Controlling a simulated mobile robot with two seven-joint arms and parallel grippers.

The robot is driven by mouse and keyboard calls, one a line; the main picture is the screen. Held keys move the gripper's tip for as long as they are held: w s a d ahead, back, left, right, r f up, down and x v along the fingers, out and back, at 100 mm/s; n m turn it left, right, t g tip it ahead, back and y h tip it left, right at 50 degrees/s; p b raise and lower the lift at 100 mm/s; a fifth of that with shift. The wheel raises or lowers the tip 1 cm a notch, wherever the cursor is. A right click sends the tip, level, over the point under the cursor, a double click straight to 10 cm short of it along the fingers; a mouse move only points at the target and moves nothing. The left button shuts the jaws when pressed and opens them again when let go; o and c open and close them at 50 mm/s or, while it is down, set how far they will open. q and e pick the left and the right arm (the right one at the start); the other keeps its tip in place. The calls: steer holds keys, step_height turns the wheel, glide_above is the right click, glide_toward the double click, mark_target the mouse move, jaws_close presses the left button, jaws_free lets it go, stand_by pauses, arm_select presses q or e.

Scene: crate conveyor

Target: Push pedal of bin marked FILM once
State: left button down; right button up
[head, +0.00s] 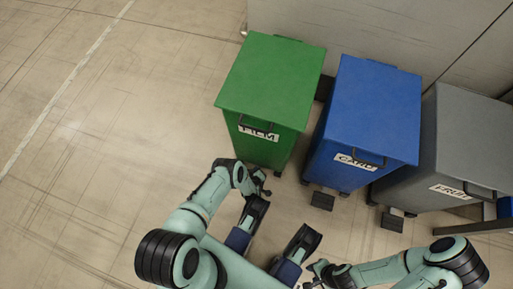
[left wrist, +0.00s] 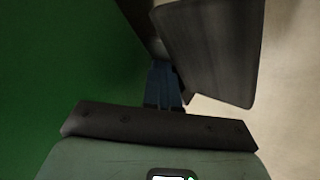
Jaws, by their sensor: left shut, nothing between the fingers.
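The green bin (head: 270,80) stands at the left of the row, its front label (head: 258,132) reading FILM. Its lid is down. My left gripper (head: 262,184) is low at the front of this bin, shut and empty. The gripper and wrist cover the pedal area in the head view. In the left wrist view a dark flat plate (left wrist: 212,50), apparently the pedal, is close by, and the blue-tipped fingers (left wrist: 163,85) lie by its left edge. I cannot tell whether they touch. My right gripper (head: 318,270) is near the bottom edge, too small to read.
A blue bin (head: 375,100) and a grey bin (head: 462,135) stand to the right, with dark pedals (head: 322,201) and (head: 392,222) in front. A wall is behind them. The floor (head: 100,140) at the left is clear.

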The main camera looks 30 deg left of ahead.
arm_select(q)
steer(key=shift+s+d+f, duration=0.1)
steer(key=shift+s+f, duration=0.35)
steer(key=shift+f, duration=0.3)
steer(key=shift+s+f, duration=0.1)
steer(key=shift+f, duration=0.65)
stand_by(0.6)
steer(key=shift+r, duration=0.15)
stand_by(0.3)
step_height(320, 180, up, 3)
steer(key=p, duration=0.3)
steer(key=shift+s, duration=0.1)
steer(key=shift+r+p, duration=0.4)
steer(key=shift+w, duration=0.25)
steer(key=shift+r, duration=0.1)
